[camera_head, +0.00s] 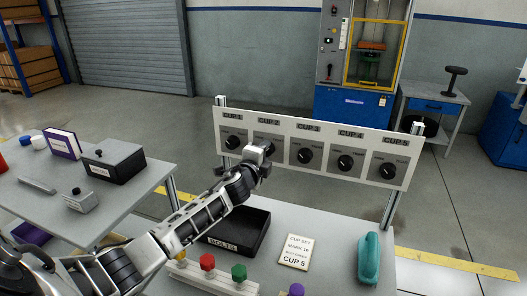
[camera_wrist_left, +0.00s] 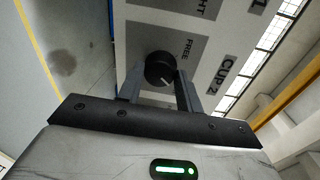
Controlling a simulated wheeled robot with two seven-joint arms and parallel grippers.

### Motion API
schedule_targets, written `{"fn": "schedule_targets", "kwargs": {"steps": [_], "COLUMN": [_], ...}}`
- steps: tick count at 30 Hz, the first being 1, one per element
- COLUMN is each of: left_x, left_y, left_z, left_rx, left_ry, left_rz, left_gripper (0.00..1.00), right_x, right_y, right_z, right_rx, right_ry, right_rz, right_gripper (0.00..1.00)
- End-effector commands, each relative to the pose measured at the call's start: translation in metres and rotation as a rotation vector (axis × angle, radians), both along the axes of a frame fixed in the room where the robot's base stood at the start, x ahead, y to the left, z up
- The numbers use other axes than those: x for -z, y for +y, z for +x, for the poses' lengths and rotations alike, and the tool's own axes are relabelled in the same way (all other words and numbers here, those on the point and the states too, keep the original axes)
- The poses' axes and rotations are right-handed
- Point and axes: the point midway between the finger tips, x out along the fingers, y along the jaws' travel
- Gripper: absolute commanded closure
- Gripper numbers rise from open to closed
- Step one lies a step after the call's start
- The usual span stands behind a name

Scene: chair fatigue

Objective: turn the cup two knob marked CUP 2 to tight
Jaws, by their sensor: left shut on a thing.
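A white panel (camera_head: 218,122) carries a row of black knobs on grey plates labelled CUP 1 to CUP 5. My left gripper (camera_head: 262,150) is at the CUP 2 plate and mostly hides its knob in the head view. In the left wrist view the round black CUP 2 knob (camera_wrist_left: 159,68) sits between the two fingers of my left gripper (camera_wrist_left: 160,92), which is shut on it. A pale mark shows on the knob's lower part. The word FREE and a partly cut-off "GHT" are printed beside it. My right gripper is not in view.
The panel stands on posts behind the grey bench. A black BOLTS tray (camera_head: 262,243), a card (camera_head: 296,251), a teal handset-like object (camera_head: 369,258) and a rack with red and green knobs (camera_head: 215,278) are on the bench. A side table (camera_head: 150,180) stands left.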

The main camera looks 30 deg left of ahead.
Motion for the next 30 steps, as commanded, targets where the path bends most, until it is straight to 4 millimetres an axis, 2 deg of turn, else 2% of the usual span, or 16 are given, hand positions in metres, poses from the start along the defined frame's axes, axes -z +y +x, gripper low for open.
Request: {"fn": "schedule_targets", "kwargs": {"steps": [9,26,27,28,30], "left_x": [0.0000,0.0003,0.0003,0.0002,0.0002], "left_y": [-0.0005,-0.0004,-0.0003,-0.0003,-0.0003], "left_z": [0.0001,0.0002,0.0000,0.0000,0.0001], "left_rx": [0.001,0.000,0.000,0.000,0.000], "left_ry": [0.030,0.035,0.035,0.035,0.035], "left_rz": [0.120,0.145,0.145,0.145,0.144], "left_gripper": [0.87,0.87,0.53,0.45,0.43], "right_x": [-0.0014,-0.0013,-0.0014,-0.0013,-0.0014], "right_y": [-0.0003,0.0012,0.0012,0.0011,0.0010], "right_z": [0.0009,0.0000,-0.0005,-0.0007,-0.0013], "right_rx": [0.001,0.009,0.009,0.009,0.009], "right_ry": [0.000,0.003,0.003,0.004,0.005], "right_rz": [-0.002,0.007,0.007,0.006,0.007], "right_gripper": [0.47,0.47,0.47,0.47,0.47]}}
